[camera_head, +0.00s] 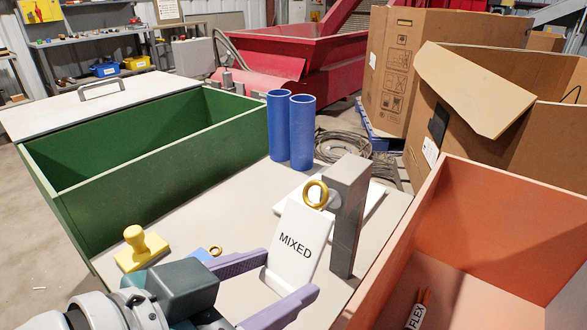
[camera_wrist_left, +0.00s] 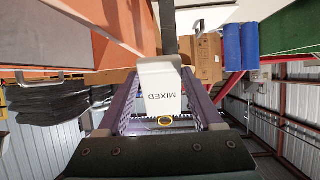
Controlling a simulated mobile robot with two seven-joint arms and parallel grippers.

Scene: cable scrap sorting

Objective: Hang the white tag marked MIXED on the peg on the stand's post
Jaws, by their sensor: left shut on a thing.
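The white tag marked MIXED (camera_head: 292,243) stands upright, slightly tilted, with a gold ring (camera_head: 316,183) at its top. My left gripper (camera_head: 293,272), with purple fingers, is shut on the tag's lower part, one finger on each side. The tag (camera_wrist_left: 160,90) also shows between the fingers in the left wrist view, its lettering upside down. The grey post (camera_head: 345,225) stands just right of the tag. A pale round peg end (camera_head: 334,200) shows beside the ring near the post's top. I cannot tell whether the ring is around the peg. My right gripper is not in view.
A yellow stamp-like block (camera_head: 140,248) and a blue tag (camera_head: 204,254) lie left of my gripper. A green bin (camera_head: 120,160) stands behind, with two blue cylinders (camera_head: 302,135) on its right.

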